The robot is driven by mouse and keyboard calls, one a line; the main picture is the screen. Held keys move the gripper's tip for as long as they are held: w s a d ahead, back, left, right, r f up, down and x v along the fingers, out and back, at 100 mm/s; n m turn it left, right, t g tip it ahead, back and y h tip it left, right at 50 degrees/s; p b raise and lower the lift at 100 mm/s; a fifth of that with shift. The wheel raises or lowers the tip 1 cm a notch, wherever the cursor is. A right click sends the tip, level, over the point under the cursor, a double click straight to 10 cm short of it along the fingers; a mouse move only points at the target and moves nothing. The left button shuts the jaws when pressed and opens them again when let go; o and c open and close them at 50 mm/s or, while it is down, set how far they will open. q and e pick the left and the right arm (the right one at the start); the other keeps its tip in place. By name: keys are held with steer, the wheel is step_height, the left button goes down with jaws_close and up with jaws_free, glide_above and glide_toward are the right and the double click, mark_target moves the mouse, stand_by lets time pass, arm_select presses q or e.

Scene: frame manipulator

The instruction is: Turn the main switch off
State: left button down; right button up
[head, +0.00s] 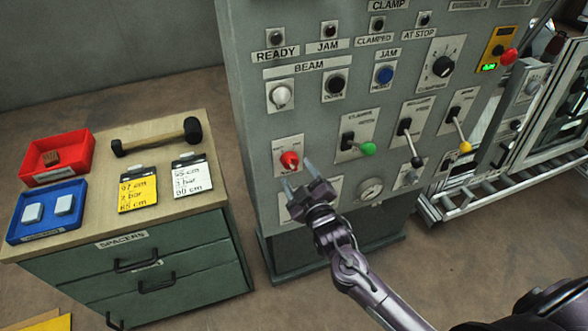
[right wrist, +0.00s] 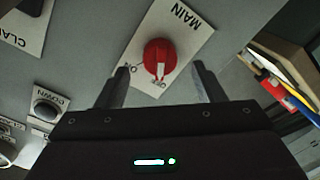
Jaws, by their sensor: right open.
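The main switch (head: 289,160) is a red rotary knob on a pale plate on the grey panel's left side. In the right wrist view the knob (right wrist: 158,55) shows with the word MAIN on its plate. Its white pointer faces down in that view, towards the lower of two small markings, which I cannot read surely. My right gripper (head: 297,177) is open just in front of and below the knob. In the right wrist view its two fingers (right wrist: 160,85) stand left and right below the knob, apart from it. My left gripper is not in view.
Levers with green (head: 368,149), black (head: 416,162) and yellow (head: 465,147) tips stick out right of the switch. A white beam button (head: 280,96) sits above it. A bench (head: 95,208) with a hammer (head: 157,136), red tray (head: 57,174) and blue tray (head: 46,236) stands left.

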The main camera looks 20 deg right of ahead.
steer(key=s, duration=0.3)
steer(key=shift+s+r, duration=0.15)
steer(key=shift+s, duration=0.2)
steer(key=shift+d, duration=0.1)
steer(key=s+d+f+m+g, duration=0.1)
steer(key=s+f+g, duration=0.25)
steer(key=f, duration=0.75)
steer(key=s+d+f+m+g+h, duration=0.15)
steer(key=s+f, duration=0.25)
steer(key=f, duration=0.6)
steer(key=s+d+f+g+y, duration=0.1)
steer(key=s+d+f+g, duration=0.2)
steer(key=f, duration=0.8)
steer(key=s+f+m+g, duration=0.1)
steer(key=s+f+g, duration=0.2)
steer(key=s+f, duration=0.3)
steer(key=s+f+m+g, duration=0.1)
steer(key=s+f, duration=0.5)
steer(key=s, duration=0.9)
steer(key=s+f+m+g, duration=0.1)
steer(key=s+f+g, duration=0.3)
steer(key=s, duration=0.6)
step_height(320, 180, down, 2)
steer(key=shift+s+a+m+g, duration=0.25)
steer(key=shift+s+m+g, duration=0.05)
steer(key=shift+m, duration=0.05)
steer(key=shift+h, duration=0.25)
